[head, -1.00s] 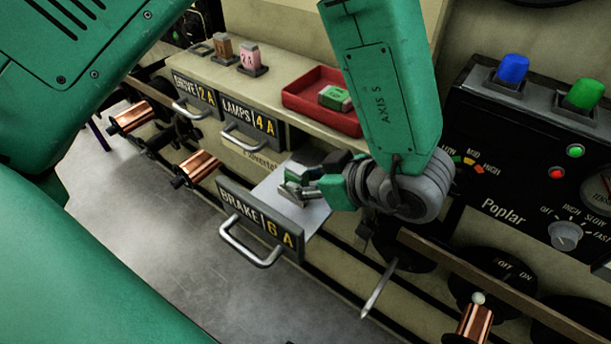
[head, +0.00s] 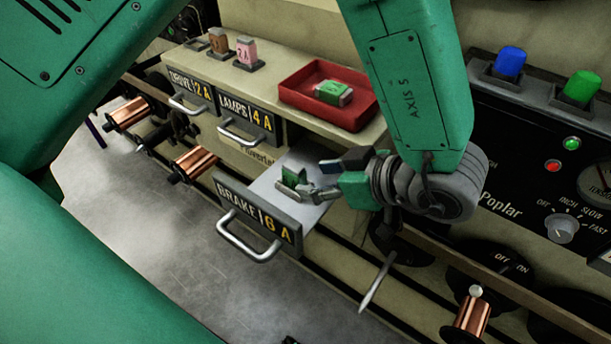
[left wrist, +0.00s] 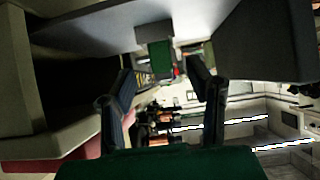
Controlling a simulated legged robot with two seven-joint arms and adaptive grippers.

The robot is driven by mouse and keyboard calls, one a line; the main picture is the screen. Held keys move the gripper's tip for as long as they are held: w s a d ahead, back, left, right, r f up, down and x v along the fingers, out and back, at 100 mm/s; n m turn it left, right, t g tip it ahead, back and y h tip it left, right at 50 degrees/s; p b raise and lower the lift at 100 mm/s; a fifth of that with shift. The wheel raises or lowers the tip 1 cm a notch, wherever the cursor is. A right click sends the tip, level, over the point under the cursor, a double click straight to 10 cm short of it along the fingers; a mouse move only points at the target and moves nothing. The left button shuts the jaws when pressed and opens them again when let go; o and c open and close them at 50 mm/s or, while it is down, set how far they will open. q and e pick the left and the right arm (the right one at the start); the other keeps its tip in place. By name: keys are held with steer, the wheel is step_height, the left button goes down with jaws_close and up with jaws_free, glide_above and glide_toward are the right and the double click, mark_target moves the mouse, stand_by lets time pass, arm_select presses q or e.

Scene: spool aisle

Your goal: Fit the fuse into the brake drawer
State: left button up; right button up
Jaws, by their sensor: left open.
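The brake drawer (head: 258,215), labelled BRAKE 6 A, is pulled out. A green fuse (head: 293,178) stands upright in it at a small grey holder. The left wrist view shows this green fuse (left wrist: 160,57) against the grey holder (left wrist: 154,31); I cannot tell how deep it sits. My left gripper (head: 322,180) is open and empty, just right of the fuse, its fingers pointing at it. In the left wrist view its fingers (left wrist: 163,88) are apart, with the fuse beyond their tips. My right gripper is not in view.
A red tray (head: 292,98) on the ledge holds another green fuse (head: 333,92). A pink fuse (head: 247,52) and a brown fuse (head: 218,40) stand further left. The drive drawer (head: 191,88) and lamps drawer (head: 244,112) look shut. A dark control panel is at right.

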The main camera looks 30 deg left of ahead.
arm_select(q)
steer(key=v, duration=0.7)
steer(key=shift+d+r, duration=0.2)
steer(key=shift+d, duration=0.1)
